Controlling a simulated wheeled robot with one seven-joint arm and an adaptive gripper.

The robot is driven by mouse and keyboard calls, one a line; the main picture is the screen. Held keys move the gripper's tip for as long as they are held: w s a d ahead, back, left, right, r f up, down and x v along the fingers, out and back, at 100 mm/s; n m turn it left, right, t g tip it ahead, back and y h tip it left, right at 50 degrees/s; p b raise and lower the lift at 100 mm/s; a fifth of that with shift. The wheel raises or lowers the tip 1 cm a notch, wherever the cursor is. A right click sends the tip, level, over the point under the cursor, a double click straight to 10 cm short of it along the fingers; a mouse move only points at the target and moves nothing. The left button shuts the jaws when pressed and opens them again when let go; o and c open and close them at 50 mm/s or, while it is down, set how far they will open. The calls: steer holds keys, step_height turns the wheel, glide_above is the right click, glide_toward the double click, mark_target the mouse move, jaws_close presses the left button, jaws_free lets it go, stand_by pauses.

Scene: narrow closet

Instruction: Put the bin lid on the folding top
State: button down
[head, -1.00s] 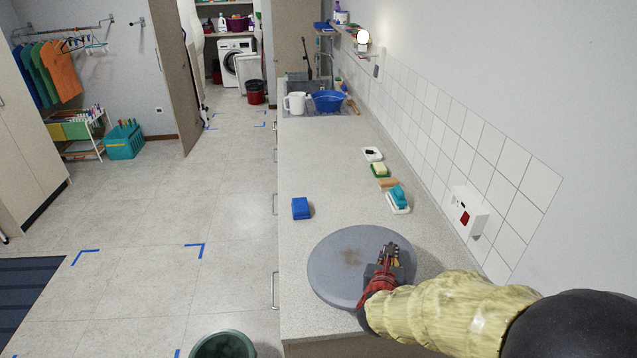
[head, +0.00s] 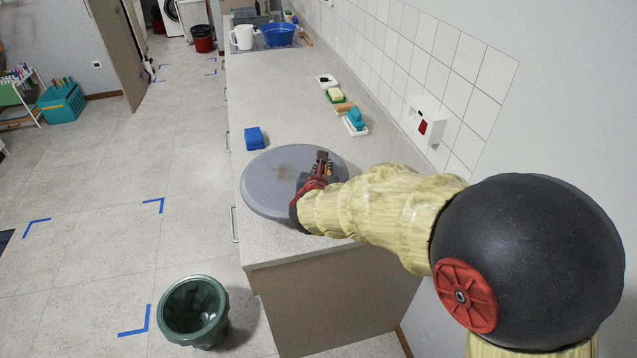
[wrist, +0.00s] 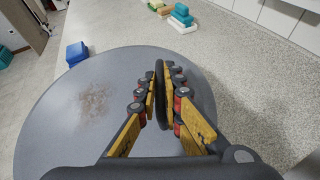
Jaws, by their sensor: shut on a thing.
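The bin lid is a round grey disc (head: 268,186) with a brownish smudge, lying level over the near end of the pale speckled worktop (head: 290,105). The lid also fills much of the wrist view (wrist: 65,125). My gripper (head: 322,165) is above the lid's right part. In the wrist view its fingers (wrist: 162,85) are shut on the lid's dark upright handle. I cannot tell whether the lid's underside touches the worktop or hangs just above it. Nothing in view is plainly marked as the folding top; the worktop is the surface under the lid.
A blue sponge (head: 255,138) sits just beyond the lid. A green open bin (head: 194,310) stands on the floor left of the worktop's near end. The worktop's middle is clear.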

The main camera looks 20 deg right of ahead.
steer(key=w+f, duration=0.1)
steer(key=f, duration=0.1)
steer(key=w+f+b, duration=0.1)
steer(key=w+f, duration=0.1)
steer(key=shift+w+f, duration=0.15)
steer(key=f, duration=0.1)
steer(key=f+b, duration=0.2)
steer(key=shift+w+f, duration=0.25)
steer(key=shift+f, duration=0.15)
steer(key=c, duration=2)
jaws_free()
steer(key=shift+o, duration=0.2)
steer(key=shift+r, duration=0.1)
